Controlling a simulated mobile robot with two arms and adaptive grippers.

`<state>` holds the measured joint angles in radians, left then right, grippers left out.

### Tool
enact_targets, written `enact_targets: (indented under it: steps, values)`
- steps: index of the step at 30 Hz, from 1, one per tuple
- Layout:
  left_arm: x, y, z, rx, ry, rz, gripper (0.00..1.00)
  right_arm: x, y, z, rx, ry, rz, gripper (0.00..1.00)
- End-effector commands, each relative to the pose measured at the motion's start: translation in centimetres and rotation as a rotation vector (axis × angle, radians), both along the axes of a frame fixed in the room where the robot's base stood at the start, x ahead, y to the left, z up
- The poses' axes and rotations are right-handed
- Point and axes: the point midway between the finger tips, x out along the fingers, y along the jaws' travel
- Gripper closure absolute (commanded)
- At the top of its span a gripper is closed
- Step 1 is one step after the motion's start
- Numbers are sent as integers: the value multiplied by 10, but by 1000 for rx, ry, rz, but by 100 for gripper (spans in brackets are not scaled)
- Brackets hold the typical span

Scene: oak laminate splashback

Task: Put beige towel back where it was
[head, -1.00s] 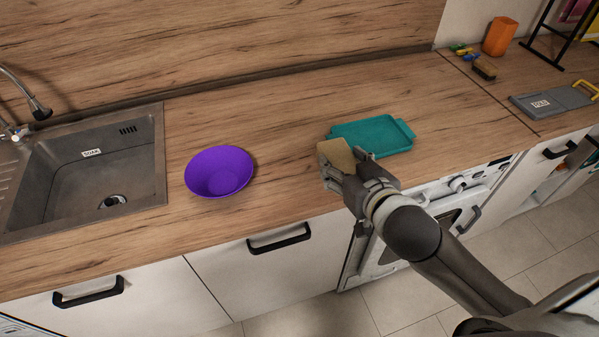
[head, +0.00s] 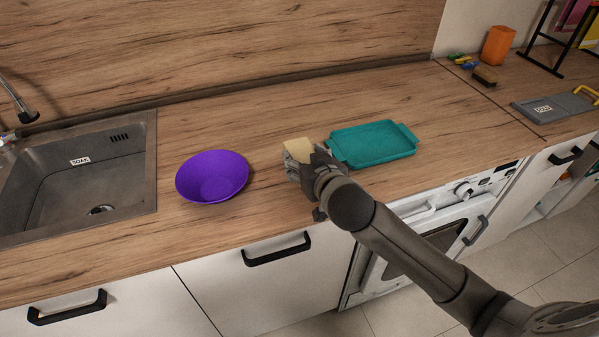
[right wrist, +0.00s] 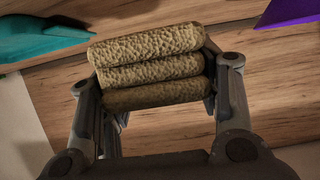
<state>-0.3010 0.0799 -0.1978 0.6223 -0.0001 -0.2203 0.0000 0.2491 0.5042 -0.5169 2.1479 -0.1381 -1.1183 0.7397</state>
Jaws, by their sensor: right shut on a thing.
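The beige towel (head: 298,150) is folded into a thick layered bundle. In the right wrist view the towel (right wrist: 150,65) lies between the two fingers and shows its rolled, textured folds. My right gripper (head: 306,163) is shut on it, over the counter between the purple bowl and the teal tray. In the wrist view the gripper (right wrist: 160,90) has one finger on each side of the towel. The height of the towel above the counter is hard to tell. My left gripper is not in view.
A purple bowl (head: 212,178) stands left of the towel. A teal tray (head: 372,145) lies to its right. The sink (head: 75,170) is at the left. An orange cup (head: 497,45), a brush (head: 484,77) and a grey board (head: 555,106) are at the far right. The counter behind is clear.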

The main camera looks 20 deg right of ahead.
Motion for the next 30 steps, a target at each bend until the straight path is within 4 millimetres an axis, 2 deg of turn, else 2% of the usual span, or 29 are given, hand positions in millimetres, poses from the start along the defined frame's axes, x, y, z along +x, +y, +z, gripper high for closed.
enact_targets:
  steps: [3,11,17,28,29,30]
  values:
    - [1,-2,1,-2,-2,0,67,11,4,-12,0,-4,0,72]
    - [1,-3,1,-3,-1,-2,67,21,8,-26,0,-3,1,72]
    - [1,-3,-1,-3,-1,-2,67,21,7,-54,0,-2,1,72]
    - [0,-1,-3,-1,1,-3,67,21,7,-59,1,-3,1,72]
    - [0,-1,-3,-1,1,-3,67,21,7,-60,0,-2,1,42]
    - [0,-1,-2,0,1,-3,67,21,7,-59,0,-2,1,37]
